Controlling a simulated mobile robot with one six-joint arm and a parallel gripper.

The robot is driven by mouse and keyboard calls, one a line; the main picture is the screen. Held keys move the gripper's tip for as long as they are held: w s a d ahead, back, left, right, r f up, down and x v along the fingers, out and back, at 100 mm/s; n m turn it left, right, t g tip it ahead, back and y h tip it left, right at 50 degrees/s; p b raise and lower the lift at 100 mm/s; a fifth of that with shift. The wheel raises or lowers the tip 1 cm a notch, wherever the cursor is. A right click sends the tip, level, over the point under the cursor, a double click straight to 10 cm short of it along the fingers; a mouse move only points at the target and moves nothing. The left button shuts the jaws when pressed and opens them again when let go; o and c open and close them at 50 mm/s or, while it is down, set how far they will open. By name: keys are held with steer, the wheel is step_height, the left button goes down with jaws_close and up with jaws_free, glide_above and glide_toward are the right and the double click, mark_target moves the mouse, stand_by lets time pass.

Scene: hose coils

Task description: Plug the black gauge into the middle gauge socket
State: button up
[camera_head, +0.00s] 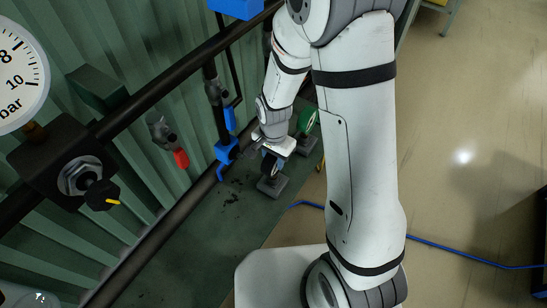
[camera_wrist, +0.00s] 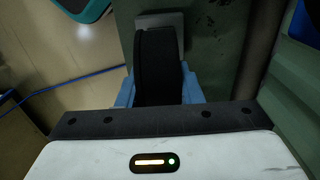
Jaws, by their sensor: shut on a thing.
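My gripper (camera_head: 272,152) is low beside the green wall, at the far end of my arm. It is shut on the black gauge (camera_wrist: 156,65), whose dark rounded edge shows between the two pale blue fingers in the wrist view. In the head view the black gauge (camera_head: 269,165) is small and partly covered by the gripper. It is just above or in a grey block (camera_head: 273,186); I cannot tell if it still touches it. I cannot make out which part is the middle gauge socket.
A green-rimmed round object (camera_head: 306,121) stands behind the gripper. Dark pipes with a blue bracket (camera_head: 226,154) and a red-handled valve (camera_head: 180,158) run along the wall. A large white gauge (camera_head: 18,78) is at the left. A blue hose (camera_head: 450,251) crosses the open floor.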

steer(key=shift+r, duration=0.3)
steer(key=shift+r+p, duration=1.2)
steer(key=shift+r, duration=0.25)
steer(key=shift+r+p, duration=2.15)
steer(key=shift+r, duration=1.05)
steer(key=shift+d+f, duration=0.1)
steer(key=shift+f, duration=0.05)
